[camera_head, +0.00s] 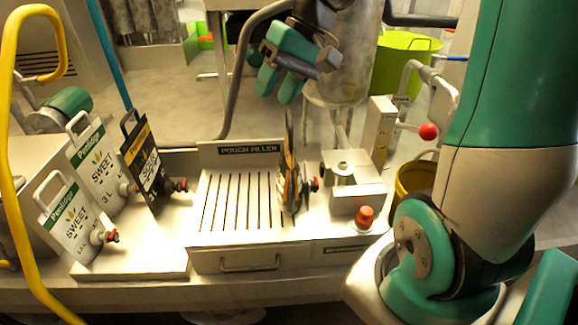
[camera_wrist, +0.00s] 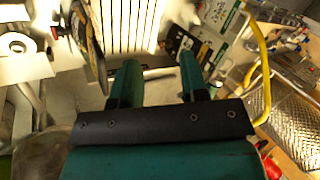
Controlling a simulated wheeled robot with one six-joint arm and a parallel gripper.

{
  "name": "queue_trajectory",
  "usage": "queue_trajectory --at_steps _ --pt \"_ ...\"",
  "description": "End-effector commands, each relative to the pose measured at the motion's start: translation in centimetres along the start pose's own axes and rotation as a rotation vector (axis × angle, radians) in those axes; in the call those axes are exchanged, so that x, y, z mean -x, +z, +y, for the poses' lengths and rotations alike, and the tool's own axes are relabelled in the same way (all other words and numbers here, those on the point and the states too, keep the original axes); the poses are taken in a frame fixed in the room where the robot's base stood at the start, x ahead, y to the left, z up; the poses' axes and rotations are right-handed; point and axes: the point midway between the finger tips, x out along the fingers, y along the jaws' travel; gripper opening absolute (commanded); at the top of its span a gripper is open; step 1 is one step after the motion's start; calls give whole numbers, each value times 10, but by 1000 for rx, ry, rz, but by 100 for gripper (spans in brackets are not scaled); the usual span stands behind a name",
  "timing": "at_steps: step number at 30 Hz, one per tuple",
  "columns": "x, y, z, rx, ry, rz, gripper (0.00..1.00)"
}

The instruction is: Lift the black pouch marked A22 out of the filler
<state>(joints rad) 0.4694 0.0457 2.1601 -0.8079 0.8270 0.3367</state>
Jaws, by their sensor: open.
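The pouch filler (camera_head: 232,225) is a pale slotted tray with a "POUCH FILLER" sign at its back. A dark pouch (camera_head: 289,180) with orange and pale parts stands upright at the right of the slots, nearly edge-on. Its marking cannot be read. It also shows in the wrist view (camera_wrist: 93,50), left of my fingers. My gripper (camera_head: 278,88) is open and empty, above and behind the filler, apart from the pouch. In the wrist view, clear space lies between my green fingers (camera_wrist: 158,68).
Two white pouches (camera_head: 97,170) (camera_head: 68,225) and another black pouch (camera_head: 145,165) stand in a rack at left. Right of the filler are a metal block (camera_head: 355,195), a red button (camera_head: 365,214) and a red-knobbed lever (camera_head: 428,131). A yellow rail (camera_head: 12,180) rises at far left.

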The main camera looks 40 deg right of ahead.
Motion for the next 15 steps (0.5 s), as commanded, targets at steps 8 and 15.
queue_trajectory --at_steps 8,15 --pt "89 -44 100 -350 -54 121 40" --pt "75 -48 113 -393 -65 132 40"
